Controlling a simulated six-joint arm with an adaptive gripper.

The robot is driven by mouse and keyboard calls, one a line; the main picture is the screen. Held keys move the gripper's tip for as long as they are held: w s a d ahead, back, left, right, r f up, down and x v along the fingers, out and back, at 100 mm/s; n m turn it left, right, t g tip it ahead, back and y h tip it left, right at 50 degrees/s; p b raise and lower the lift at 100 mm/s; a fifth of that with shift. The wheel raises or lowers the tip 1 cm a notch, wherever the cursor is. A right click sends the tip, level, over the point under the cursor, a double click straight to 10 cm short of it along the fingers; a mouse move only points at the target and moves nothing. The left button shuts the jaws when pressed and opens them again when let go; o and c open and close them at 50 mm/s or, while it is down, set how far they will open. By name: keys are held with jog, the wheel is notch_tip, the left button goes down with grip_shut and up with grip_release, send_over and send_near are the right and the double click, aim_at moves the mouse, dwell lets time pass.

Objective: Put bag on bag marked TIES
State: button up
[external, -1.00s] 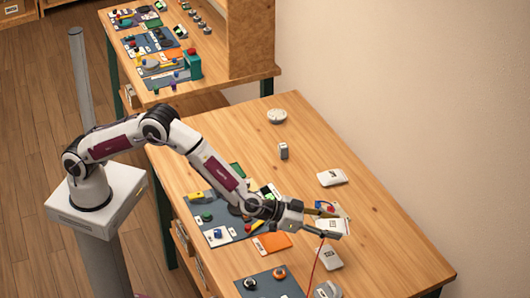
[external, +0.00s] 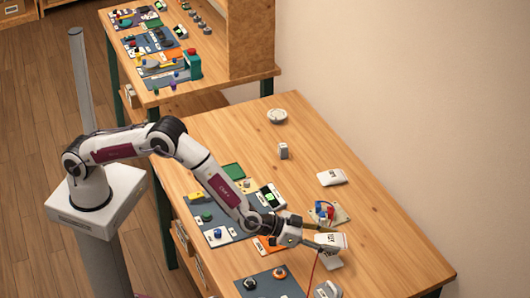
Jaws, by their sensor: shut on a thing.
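My gripper (external: 321,238) is shut on a small white bag (external: 336,240) with dark lettering, at the right front of the near table. A second pale bag (external: 331,263) lies on the table just below the held one in the picture and is partly hidden by it. I cannot tell whether the two touch. A third white bag (external: 332,177) lies farther back with dark print on it. The lettering on the bags is too small to read surely, so I cannot tell which is marked TIES.
A board with red and blue parts (external: 325,211) lies just behind my gripper. An orange card (external: 270,245) and a dark mat with knobs (external: 268,284) are to the left. A grey device with a red cord (external: 327,290) stands in front. The table's right side is clear.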

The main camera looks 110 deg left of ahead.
aim_at(327, 254)
jog(key=shift+f, duration=0.1)
jog(key=shift+f, duration=1.75)
jog(key=shift+f, duration=0.1)
jog(key=o, duration=1.1)
jog(key=shift+s, duration=0.1)
jog(key=shift+s+d+r, duration=0.3)
jog(key=shift+s+r, duration=0.1)
jog(key=shift+s, duration=0.15)
jog(key=v, duration=1)
jog(key=shift+s, duration=0.2)
jog(key=shift+d+r, duration=0.1)
